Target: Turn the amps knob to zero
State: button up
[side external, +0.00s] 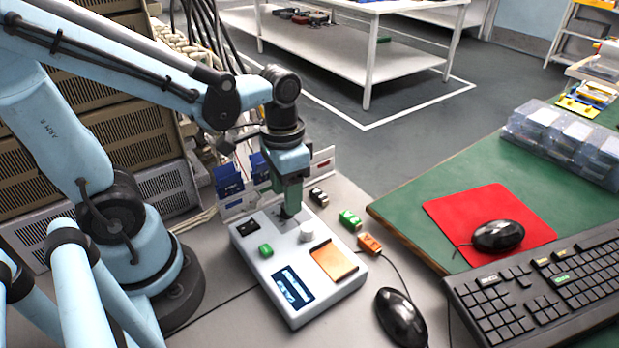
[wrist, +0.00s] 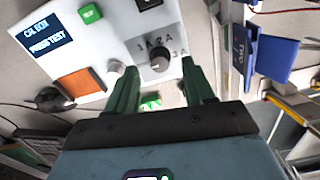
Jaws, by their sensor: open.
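The white calibration box (side external: 318,292) lies on the bench, and its top fills the upper left of the wrist view (wrist: 118,30). The dark amps knob (wrist: 160,63) sits on it beside printed marks that look like 1A, 2A and 3A; its pointer is too small to read surely. My gripper (side external: 290,212) points down over the box's far end and largely hides the knob in the side view. In the wrist view my open gripper (wrist: 159,70) has one green finger on each side of the knob. I cannot tell whether either finger touches it.
A white knob (side external: 307,231) stands close beside my gripper. The box also bears a green button (side external: 265,250), black switch (side external: 248,227), display (side external: 292,287) and copper pad (side external: 334,262). Small connectors (side external: 350,218) and a black mouse (side external: 401,317) lie nearby. Blue bins (side external: 229,180) stand behind.

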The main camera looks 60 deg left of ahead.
notch_tip(320, 180, up, 10)
jog(key=shift+f, duration=0.25)
dwell(0.3)
jog(key=shift+w+a+f+n+t, duration=0.1)
jog(key=shift+w+f+n+t, duration=0.15)
jog(key=shift+w+f+t, duration=0.65)
jog(key=shift+w+a+f+n+t, duration=0.1)
jog(key=shift+w+f+n+t, duration=0.15)
jog(key=shift+t, duration=1.25)
jog(key=shift+w+a+f+n+t, duration=0.1)
jog(key=shift+w+f+n+t, duration=0.3)
jog(key=shift+t, duration=0.8)
